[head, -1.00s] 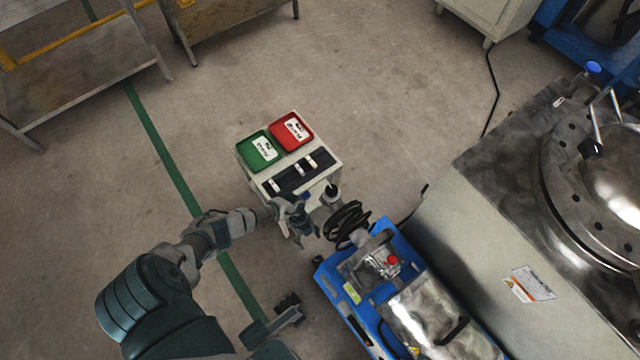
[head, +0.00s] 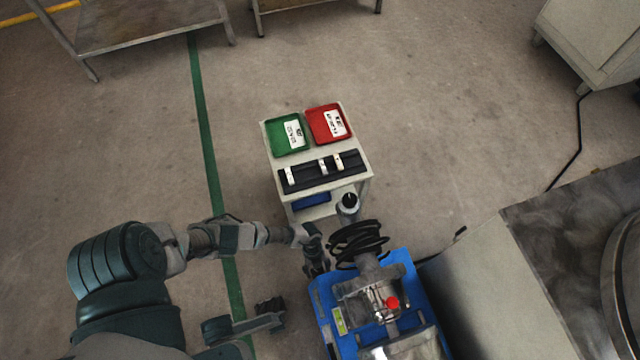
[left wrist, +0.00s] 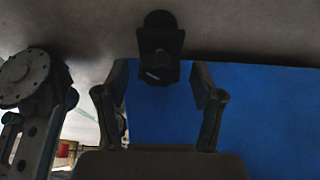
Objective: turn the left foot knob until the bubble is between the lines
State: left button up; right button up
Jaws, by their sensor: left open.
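My left gripper (head: 316,262) is at the far left corner of the blue machine (head: 405,272), low beside it. In the left wrist view its two fingers (left wrist: 159,108) are open and spread apart. A dark foot knob (left wrist: 160,42) shows between and beyond the fingertips, against the blue side (left wrist: 260,110) of the machine. I cannot tell whether a finger touches it. A small yellow-green patch (head: 340,320) sits on the machine's left side; any bubble or lines there are too small to read. Another dark end of mine (head: 268,306) shows below, possibly my right gripper, its jaws unclear.
A cart with a green tray (head: 274,136), a red tray (head: 313,124) and a black rack (head: 300,178) stands beyond the machine. A large metal unit (head: 480,295) stands right. Floor at left is open.

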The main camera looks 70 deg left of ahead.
pick_arm(q)
jog(key=shift+c, duration=0.2)
jog(key=c, duration=1.1)
jog(key=shift+w+r+m+g, duration=0.1)
jog(key=shift+w+m+g, duration=0.15)
jog(key=shift+m, duration=0.55)
jog(key=m+g, duration=0.1)
jog(key=m, duration=0.1)
jog(key=shift+s+d+m, duration=0.1)
jog(key=shift+m, duration=0.2)
jog(key=o, duration=1.1)
jog(key=shift+o, duration=0.2)
